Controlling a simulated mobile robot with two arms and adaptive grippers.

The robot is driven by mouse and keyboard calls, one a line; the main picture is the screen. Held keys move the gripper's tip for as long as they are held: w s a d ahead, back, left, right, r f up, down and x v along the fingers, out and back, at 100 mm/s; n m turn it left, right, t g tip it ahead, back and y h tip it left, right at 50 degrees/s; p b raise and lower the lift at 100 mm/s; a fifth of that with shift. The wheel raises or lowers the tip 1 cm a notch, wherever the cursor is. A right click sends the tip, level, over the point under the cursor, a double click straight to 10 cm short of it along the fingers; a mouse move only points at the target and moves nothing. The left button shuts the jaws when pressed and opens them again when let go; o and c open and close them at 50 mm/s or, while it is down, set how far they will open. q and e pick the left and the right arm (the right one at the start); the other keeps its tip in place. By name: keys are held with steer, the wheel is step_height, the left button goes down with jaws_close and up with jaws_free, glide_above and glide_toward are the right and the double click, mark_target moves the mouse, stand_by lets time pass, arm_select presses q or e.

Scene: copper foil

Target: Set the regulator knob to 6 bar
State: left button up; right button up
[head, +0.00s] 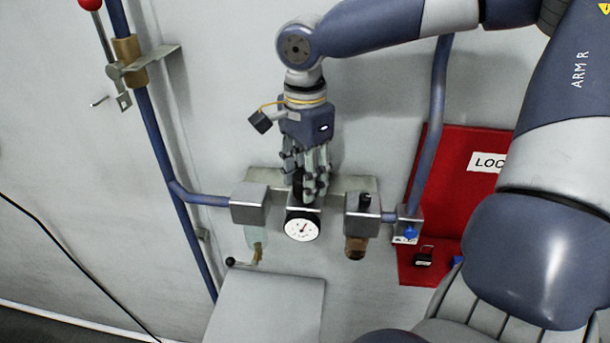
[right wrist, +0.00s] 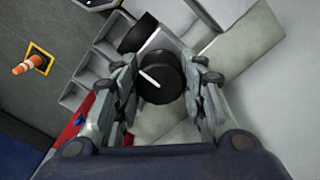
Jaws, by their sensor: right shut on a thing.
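The black regulator knob (right wrist: 168,80), with a white mark on its top, sits between the fingers of my right gripper (right wrist: 165,95). In the head view my right gripper (head: 308,190) points down onto the regulator from above and is shut on the knob, which the fingers mostly hide. The round white pressure gauge (head: 302,228) faces forward just below the fingers. Its reddish needle tilts up and to the right; its numbers are too small to read. My left gripper is not in view.
Metal blocks flank the regulator: one at left (head: 250,204), one at right with a black top and brass bottom (head: 361,214). Blue pipes (head: 158,140) run along the wall. A red lockout board (head: 462,150) with a black padlock (head: 423,257) is at right.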

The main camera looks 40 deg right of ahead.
stand_by(0.4)
steer(key=o, duration=1.1)
steer(key=shift+c, duration=0.2)
steer(key=shift+r, duration=0.1)
step_height(320, 180, up, 12)
steer(key=shift+f, duration=0.2)
